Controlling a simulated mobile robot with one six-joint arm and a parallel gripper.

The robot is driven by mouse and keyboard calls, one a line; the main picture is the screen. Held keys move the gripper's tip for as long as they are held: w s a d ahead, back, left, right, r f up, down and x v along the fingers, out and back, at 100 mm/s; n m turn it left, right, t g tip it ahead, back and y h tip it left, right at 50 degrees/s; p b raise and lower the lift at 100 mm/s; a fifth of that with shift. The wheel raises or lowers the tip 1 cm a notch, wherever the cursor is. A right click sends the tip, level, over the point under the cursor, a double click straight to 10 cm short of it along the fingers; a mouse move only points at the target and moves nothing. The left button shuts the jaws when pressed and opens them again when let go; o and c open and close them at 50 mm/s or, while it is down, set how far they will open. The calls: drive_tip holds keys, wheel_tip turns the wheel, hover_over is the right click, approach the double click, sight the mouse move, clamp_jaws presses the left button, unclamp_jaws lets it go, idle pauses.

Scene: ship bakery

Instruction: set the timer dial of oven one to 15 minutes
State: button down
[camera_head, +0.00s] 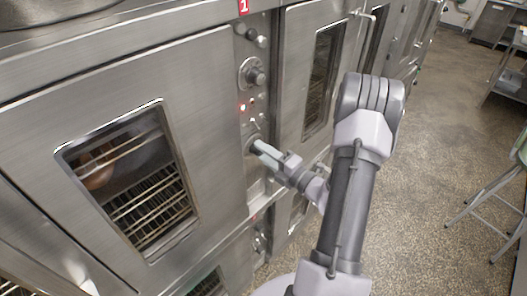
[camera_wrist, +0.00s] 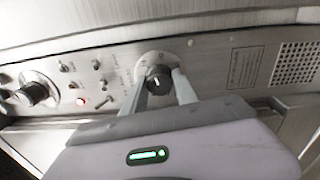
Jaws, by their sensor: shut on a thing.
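Oven one (camera_head: 120,90) stands at the left in the head view, with a red "1" tag (camera_head: 244,6) above its narrow control panel. The dial low on this panel, taken as the timer dial (camera_wrist: 158,78), has a black knob with a small pale mark and a round plate behind it. In the wrist view the panel appears turned sideways. My gripper (camera_wrist: 161,82) has its fingers on either side of the knob, shut on it. In the head view my gripper (camera_head: 257,148) covers most of the dial. The scale numbers are too small to read.
A larger dial (camera_head: 256,76) sits higher on the panel, with a lit red lamp (camera_head: 242,107) and small switches below it. The oven window (camera_head: 160,215) shows racks. More ovens stretch right. A stool (camera_head: 490,190) stands on the open speckled floor.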

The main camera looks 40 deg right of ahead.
drive_tip(key=c, duration=1)
unclamp_jaws()
drive_tip(key=shift+o, duration=0.2)
drive_tip(key=s+d, duration=0.1)
drive_tip(key=s, duration=1.6)
drive_tip(key=shift+s+d+f, duration=0.15)
drive_tip(key=shift+d+f, duration=0.15)
